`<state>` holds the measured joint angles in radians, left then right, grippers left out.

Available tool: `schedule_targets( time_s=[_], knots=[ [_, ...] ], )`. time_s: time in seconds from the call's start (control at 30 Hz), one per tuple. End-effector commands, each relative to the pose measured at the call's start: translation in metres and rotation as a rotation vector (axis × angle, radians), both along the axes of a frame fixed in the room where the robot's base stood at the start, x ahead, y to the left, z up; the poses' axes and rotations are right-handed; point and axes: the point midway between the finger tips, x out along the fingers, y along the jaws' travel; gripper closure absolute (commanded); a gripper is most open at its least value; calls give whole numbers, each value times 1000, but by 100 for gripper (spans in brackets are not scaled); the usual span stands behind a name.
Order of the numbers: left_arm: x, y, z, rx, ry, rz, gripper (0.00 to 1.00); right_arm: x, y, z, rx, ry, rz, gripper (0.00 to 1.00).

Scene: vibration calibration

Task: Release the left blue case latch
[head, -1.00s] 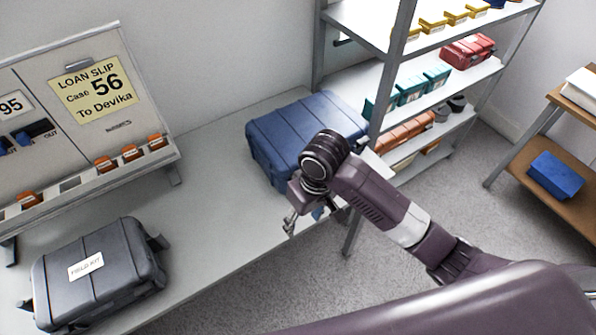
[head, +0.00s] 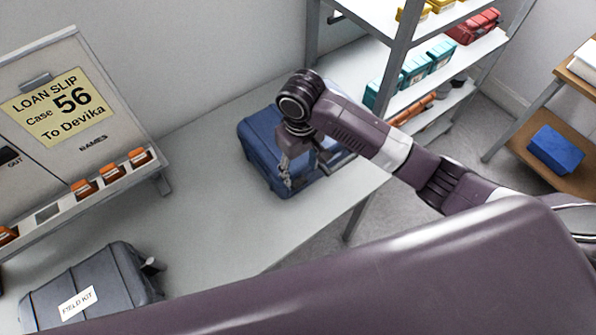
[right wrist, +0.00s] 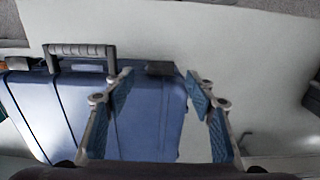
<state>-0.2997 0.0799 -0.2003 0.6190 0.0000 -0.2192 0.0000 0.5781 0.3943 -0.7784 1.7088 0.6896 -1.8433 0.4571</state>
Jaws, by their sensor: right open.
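The blue case (head: 258,135) lies closed on the bench, partly hidden behind my right arm. In the right wrist view the blue case (right wrist: 145,125) fills the left and middle, with its grey handle (right wrist: 80,50) at upper left. A dark piece that looks like a latch (right wrist: 160,68) sits on the case edge near the corner, in the gap between the fingers. My right gripper (head: 287,182) is at the case's front side, fingers pointing down. My left gripper is not in view.
A grey field kit case (head: 85,285) lies on the bench (head: 205,215) at lower left. A board with a loan slip (head: 58,105) stands behind it. A metal shelf (head: 395,60) rises close right of the blue case. Bench between the cases is clear.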

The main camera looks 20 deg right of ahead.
Motion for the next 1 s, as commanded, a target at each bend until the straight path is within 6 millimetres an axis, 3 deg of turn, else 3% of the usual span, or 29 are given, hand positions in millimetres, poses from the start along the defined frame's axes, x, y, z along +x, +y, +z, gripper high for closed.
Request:
schedule_targets(
  time_s=[0.33, 0.7, 1.0],
  knots=[
    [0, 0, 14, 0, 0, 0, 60, -1, 0, -50, -1, 2, -2, 49],
    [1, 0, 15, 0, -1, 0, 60, 0, 0, -59, 0, -1, 0, 49],
    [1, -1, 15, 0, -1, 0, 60, 0, 0, -59, 1, -2, 0, 81]
  ],
)
